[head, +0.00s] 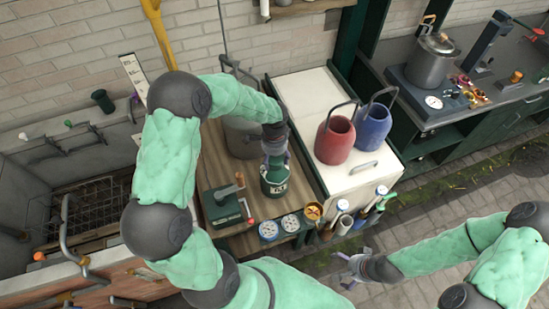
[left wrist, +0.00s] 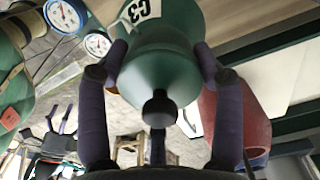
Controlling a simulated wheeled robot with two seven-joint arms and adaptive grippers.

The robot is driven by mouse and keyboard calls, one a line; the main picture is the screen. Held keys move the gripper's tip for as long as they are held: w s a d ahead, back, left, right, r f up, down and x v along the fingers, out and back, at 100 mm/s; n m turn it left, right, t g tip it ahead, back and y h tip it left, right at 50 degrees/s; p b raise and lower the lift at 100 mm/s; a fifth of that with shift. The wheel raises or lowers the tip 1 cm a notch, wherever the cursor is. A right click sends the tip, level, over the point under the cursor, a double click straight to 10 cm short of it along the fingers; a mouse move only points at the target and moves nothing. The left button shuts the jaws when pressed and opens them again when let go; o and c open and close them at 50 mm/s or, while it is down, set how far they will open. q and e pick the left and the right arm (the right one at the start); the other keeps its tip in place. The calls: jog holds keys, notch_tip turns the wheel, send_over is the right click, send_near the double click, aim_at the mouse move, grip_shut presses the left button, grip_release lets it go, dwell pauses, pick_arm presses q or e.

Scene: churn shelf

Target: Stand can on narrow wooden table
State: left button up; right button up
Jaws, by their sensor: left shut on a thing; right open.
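A green can (head: 273,183) with a white label is over the right part of the narrow wooden table (head: 213,172) in the head view. My left gripper (head: 274,152) is shut on it from above. In the left wrist view the can (left wrist: 160,68) is between the two fingers, with its dark knob towards the camera and a "C3" label partly cut off. The can looks about upright. I cannot tell whether its base touches the wood. My right gripper (head: 352,270) is open and empty, low over the paving to the right of the table.
A grey pot (head: 243,138) stands behind the can on the table. A green device (head: 222,206) with a lever is to its left, and two gauges (head: 268,231) are in front. A red can (head: 335,140) and a blue can (head: 372,126) stand on the white cabinet (head: 310,97) to the right.

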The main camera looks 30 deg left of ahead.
pick_arm(q)
jog(key=o, duration=1.7)
jog(key=shift+f, duration=0.1)
notch_tip(320, 180, up, 12)
jog(key=shift+r+p, duration=0.2)
jog(key=shift+p, duration=0.15)
